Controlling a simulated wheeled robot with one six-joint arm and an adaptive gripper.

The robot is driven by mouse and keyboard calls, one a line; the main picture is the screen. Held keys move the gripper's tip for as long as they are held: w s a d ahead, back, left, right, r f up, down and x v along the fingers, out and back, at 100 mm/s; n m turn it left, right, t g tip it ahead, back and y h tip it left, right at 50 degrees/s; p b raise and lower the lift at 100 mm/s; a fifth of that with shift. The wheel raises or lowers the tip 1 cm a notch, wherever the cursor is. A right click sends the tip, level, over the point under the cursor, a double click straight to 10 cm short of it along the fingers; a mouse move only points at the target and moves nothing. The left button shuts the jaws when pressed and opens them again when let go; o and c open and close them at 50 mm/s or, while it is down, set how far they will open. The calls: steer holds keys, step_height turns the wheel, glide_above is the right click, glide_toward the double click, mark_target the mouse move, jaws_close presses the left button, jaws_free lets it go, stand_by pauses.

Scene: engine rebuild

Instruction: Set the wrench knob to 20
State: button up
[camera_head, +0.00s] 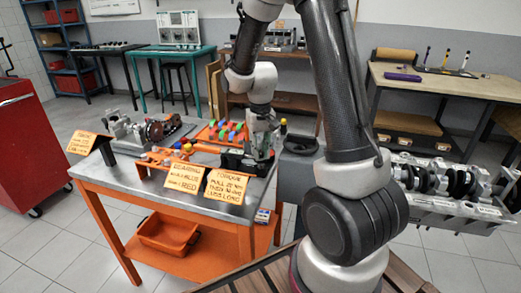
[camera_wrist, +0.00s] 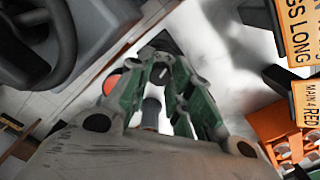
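My gripper (camera_head: 262,140) points down at the right end of the metal-topped work table. It is at a black fixture (camera_head: 236,160) there. In the wrist view its green fingers (camera_wrist: 163,75) come close together at the tips. A small dark part with a light spot shows between the tips, and a dark grey cylinder (camera_wrist: 152,112) shows nearer the palm. I cannot tell whether the fingers grip anything. The wrench and its knob are not clearly made out, and no scale reading is legible.
Orange cards, one about torque (camera_head: 226,186), stand along the table's front edge (camera_head: 130,181). An orange tray (camera_head: 210,132) with coloured parts lies behind. A crankshaft (camera_head: 455,182) sits on an engine block to the right. A red-orange disc (camera_wrist: 112,84) shows beside the fingers.

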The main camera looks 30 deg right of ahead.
steer(key=o, duration=0.3)
steer(key=shift+o, duration=0.2)
steer(key=shift+r, duration=0.1)
step_height(320, 180, up, 12)
stand_by(0.6)
steer(key=s+r+n+t, duration=0.1)
steer(key=s+r, duration=0.3)
steer(key=s, duration=0.7)
steer(key=s+r+n+t, duration=0.1)
steer(key=s+r+t, duration=0.2)
steer(key=s, duration=0.8)
steer(key=shift+s+d+r, duration=0.35)
steer(key=shift+s+r, duration=0.05)
steer(key=shift+r, duration=0.2)
